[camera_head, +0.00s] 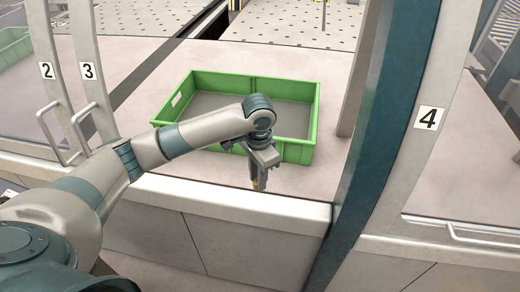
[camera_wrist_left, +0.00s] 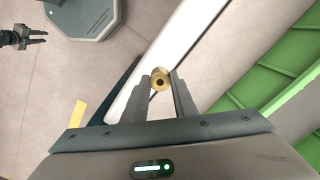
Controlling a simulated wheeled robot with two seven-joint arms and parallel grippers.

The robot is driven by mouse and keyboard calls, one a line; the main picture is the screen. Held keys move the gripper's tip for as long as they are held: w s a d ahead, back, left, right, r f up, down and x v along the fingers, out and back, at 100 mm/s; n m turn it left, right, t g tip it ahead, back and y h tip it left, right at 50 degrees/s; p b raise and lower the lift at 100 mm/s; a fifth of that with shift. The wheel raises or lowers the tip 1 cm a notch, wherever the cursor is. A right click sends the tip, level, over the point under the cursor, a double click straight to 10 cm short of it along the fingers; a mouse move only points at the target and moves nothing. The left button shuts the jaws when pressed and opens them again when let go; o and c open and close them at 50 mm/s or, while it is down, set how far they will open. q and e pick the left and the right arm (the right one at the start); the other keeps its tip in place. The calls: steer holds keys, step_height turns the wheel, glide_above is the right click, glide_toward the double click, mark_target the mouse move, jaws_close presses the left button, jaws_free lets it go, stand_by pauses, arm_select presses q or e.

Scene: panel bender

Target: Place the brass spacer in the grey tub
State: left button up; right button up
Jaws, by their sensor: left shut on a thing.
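The brass spacer (camera_wrist_left: 161,78), a short gold ring with a dark hole, is between the fingertips of my left gripper (camera_wrist_left: 160,84) in the left wrist view. My left gripper (camera_head: 259,183) is shut on it and points down in the head view, just in front of the green crate and above the ledge's front edge. The spacer is mostly hidden by the fingers there. No tub with grey walls is seen; the green crate (camera_head: 296,152) has a grey floor. Another gripper (camera_wrist_left: 24,40), apparently my right, is small at the wrist view's upper left; its jaw state is unclear.
The open crate stands on a pale ledge (camera_head: 180,172) and looks empty where visible. A teal and grey post (camera_head: 385,130) marked 4 rises to the right. Door frames marked 2 and 3 with handles (camera_head: 80,125) stand left. Another green crate (camera_head: 14,46) is far left.

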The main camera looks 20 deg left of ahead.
arm_select(q)
steer(key=s+d+f+n+b, duration=0.2)
steer(key=s+f+n+b, duration=0.1)
steer(key=s+f+b, duration=0.4)
steer(key=s+d+f+n+b, duration=0.2)
steer(key=s+f+b, duration=0.5)
steer(key=f, duration=0.5)
steer(key=shift+f+n+b, duration=0.2)
steer(key=shift+n+b, duration=0.5)
steer(key=shift+b, duration=0.05)
steer(key=shift+s, duration=0.1)
